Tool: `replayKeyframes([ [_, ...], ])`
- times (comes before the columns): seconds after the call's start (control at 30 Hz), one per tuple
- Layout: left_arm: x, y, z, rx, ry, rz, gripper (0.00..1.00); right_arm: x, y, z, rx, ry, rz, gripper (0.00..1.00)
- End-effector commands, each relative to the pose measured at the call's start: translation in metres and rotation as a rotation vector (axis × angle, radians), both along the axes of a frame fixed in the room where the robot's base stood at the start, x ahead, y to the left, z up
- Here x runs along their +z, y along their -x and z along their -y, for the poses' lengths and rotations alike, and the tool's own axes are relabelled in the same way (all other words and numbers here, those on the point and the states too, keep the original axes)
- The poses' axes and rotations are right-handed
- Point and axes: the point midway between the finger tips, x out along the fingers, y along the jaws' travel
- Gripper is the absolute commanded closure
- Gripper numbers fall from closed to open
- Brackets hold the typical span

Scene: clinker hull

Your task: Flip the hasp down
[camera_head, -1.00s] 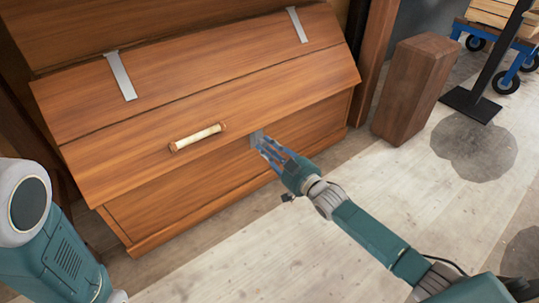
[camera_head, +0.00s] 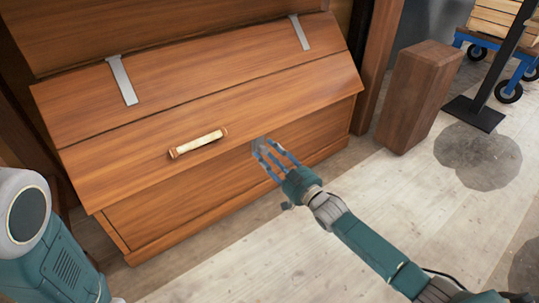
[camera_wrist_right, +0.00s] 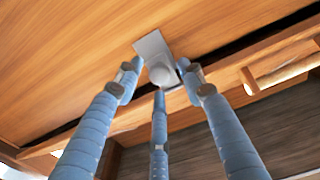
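The hasp (camera_head: 259,143) is a small grey metal plate at the lower front edge of the wooden chest's lid (camera_head: 215,113), right of the handle. In the right wrist view the hasp (camera_wrist_right: 150,46) is a pale plate on the wood with a rounded knob (camera_wrist_right: 162,74) at its near end, close to the dark seam. My right gripper (camera_head: 272,153) has its blue fingers spread around the hasp; the wrist view shows the fingers (camera_wrist_right: 160,80) apart around the knob. Whether they touch it is unclear. My left gripper is out of view; only part of that arm shows.
A cream bar handle (camera_head: 198,143) sits on the lid left of the hasp. Two metal straps (camera_head: 122,80) cross the lid. A brown wooden block (camera_head: 418,97) stands right of the chest, near a stand (camera_head: 475,112) and a blue cart (camera_head: 515,70). Floor in front is clear.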

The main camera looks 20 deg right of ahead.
Motion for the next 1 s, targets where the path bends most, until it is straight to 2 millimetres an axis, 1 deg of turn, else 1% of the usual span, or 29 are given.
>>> replayKeyframes([
  [0.17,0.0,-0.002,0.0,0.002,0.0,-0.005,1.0,-0.002,0.003,0.001,0.0,0.001,-0.003,0.61],
  [0.27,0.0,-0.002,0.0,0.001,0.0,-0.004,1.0,-0.003,0.013,0.005,0.0,0.0,-0.004,0.61],
  [0.37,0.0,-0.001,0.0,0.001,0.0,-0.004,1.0,-0.004,0.03,0.01,0.001,0.001,-0.005,0.61],
  [0.6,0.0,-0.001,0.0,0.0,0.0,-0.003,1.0,-0.007,0.078,0.028,0.0,0.001,-0.006,0.61],
  [0.7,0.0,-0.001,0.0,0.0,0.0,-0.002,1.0,-0.007,0.094,0.034,0.0,0.0,-0.004,0.61],
  [0.83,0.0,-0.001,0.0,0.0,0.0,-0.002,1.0,-0.006,0.107,0.039,0.0,0.0,-0.002,0.61],
  [1.0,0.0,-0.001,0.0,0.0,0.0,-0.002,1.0,-0.006,0.113,0.041,0.0,0.0,-0.001,0.61],
])
